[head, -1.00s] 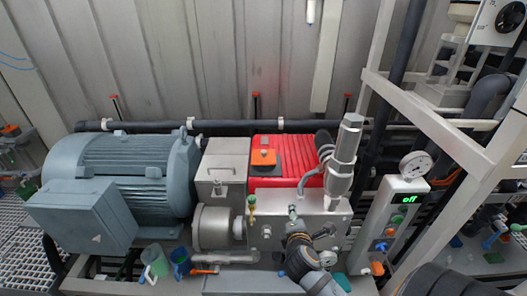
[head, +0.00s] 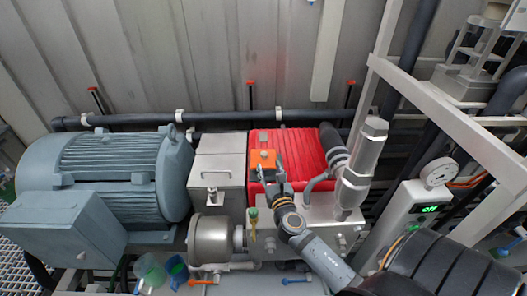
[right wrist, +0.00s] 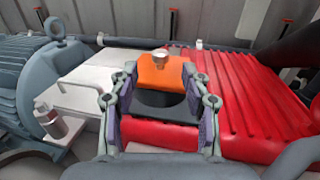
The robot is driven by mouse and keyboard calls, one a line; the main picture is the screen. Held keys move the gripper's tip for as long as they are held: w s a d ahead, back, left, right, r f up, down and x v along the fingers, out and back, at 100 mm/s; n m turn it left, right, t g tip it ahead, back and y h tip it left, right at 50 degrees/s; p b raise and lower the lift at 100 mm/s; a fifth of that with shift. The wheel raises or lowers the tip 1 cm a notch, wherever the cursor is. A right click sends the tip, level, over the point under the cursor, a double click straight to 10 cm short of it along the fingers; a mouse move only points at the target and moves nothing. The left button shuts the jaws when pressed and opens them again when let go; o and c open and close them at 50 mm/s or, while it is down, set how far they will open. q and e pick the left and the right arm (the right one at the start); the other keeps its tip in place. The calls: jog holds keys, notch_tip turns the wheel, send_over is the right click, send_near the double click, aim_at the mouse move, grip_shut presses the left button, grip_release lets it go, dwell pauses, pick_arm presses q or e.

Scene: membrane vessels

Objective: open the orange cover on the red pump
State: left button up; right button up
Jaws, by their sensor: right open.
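The orange cover (head: 263,158) sits on the left part of the ribbed red pump (head: 305,158). In the right wrist view the cover (right wrist: 160,74) carries a small metal knob and lies just beyond the fingertips. A dark plate with a rounded dark area (right wrist: 160,103) shows in front of it. My right gripper (head: 272,176) is over the near side of the cover. Whether a finger touches the cover I cannot tell. My left gripper is not in view.
A large grey motor (head: 110,170) stands left of the pump. A metal box (head: 218,160) is between them. A silver cylinder (head: 362,160) and dark hose rise at the pump's right. A control box (head: 420,208) with a gauge and pale frame bars stand further right.

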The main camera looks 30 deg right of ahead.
aim_at(265, 156)
jog(key=x, duration=0.4)
jog(key=shift+w+d+f, duration=0.1)
jog(key=shift+w+d, duration=0.05)
jog(key=shift+w, duration=0.15)
jog(key=x, duration=0.4)
jog(key=shift+f+p, duration=0.1)
jog(key=shift+p, duration=0.2)
jog(key=c, duration=0.5)
grip_shut()
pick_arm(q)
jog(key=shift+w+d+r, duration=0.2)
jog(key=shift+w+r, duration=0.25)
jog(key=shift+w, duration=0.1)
